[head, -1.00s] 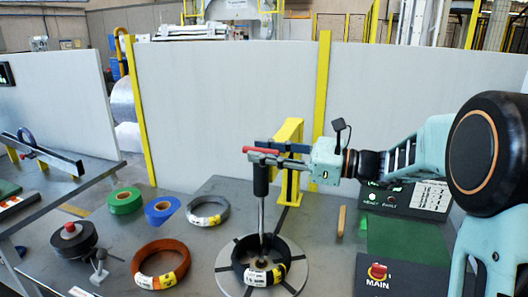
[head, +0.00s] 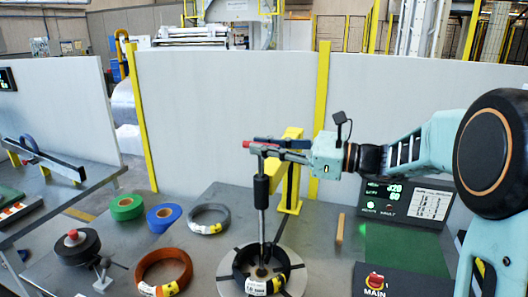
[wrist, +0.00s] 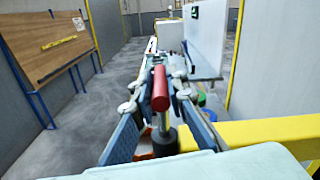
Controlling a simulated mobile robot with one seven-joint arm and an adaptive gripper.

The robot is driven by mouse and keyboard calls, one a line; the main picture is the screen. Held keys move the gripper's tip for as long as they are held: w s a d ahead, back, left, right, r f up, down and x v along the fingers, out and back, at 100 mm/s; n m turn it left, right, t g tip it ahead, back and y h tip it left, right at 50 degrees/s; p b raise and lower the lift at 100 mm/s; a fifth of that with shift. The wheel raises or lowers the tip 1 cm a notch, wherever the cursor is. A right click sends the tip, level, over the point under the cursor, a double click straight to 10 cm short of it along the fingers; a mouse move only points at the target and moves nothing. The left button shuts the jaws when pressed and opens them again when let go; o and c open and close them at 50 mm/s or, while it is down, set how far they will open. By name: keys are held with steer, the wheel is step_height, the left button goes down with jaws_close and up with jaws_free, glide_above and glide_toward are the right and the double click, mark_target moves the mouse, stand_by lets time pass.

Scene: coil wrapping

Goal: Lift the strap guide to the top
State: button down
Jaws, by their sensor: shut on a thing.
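The strap guide has a red crossbar handle (head: 263,144) on a slim metal rod (head: 262,222) with a black sleeve (head: 261,190). It stands upright over the black coil (head: 280,262) on the round slotted turntable (head: 230,279). My gripper (head: 268,151) comes from the right and is shut on the guide at its red handle, above the sleeve. In the wrist view the red handle (wrist: 160,88) lies between the fingers of my gripper (wrist: 158,72), with the black sleeve (wrist: 165,141) below.
A yellow stand (head: 291,175) rises close behind the guide. Orange (head: 150,270) and grey (head: 208,210) coils, green (head: 126,207) and blue (head: 163,216) rolls lie left on the table. A control panel (head: 405,202) and red button (head: 375,281) are at right.

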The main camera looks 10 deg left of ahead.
step_height(320, 180, up, 18)
steer(key=p, duration=1)
steer(key=shift+f, duration=0.2)
steer(key=shift+r, duration=0.1)
steer(key=c, duration=2.1)
jaws_free()
steer(key=shift+o, duration=0.8)
steer(key=shift+d+f, duration=0.1)
steer(key=shift+f, duration=0.1)
steer(key=s+d, duration=0.1)
steer(key=d, duration=1)
steer(key=shift+s+d, duration=0.3)
steer(key=shift+d, duration=0.1)
